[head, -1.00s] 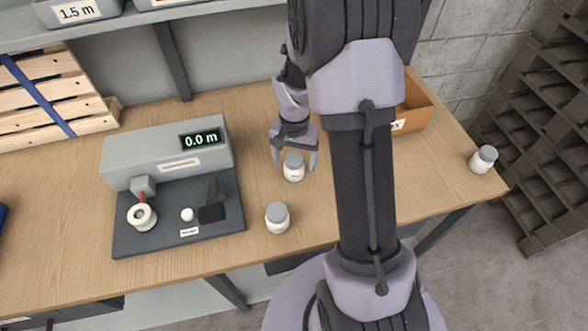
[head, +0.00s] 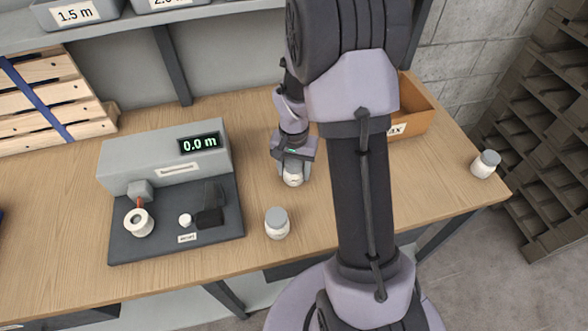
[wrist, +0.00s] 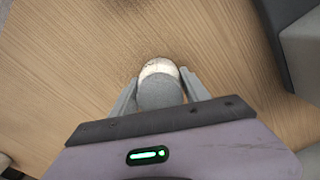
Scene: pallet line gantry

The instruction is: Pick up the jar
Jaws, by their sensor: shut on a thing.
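My gripper (head: 292,172) is lowered over a small white jar (head: 293,180) with a grey lid, near the middle of the wooden table. Its fingers are shut on the jar's sides, and the gripper hides much of it in the head view. In the wrist view the jar's grey lid (wrist: 160,92) sits between the two fingers. I cannot tell whether the jar touches the table. A second similar jar (head: 277,224) stands nearer the table's front edge, and a third jar (head: 485,164) stands at the far right corner.
A grey measuring device (head: 165,155) with a "0.0 m" display and a dark base stands left of my gripper. An orange-brown box (head: 411,122) is behind my arm. Bare table lies between the box and the right-hand jar.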

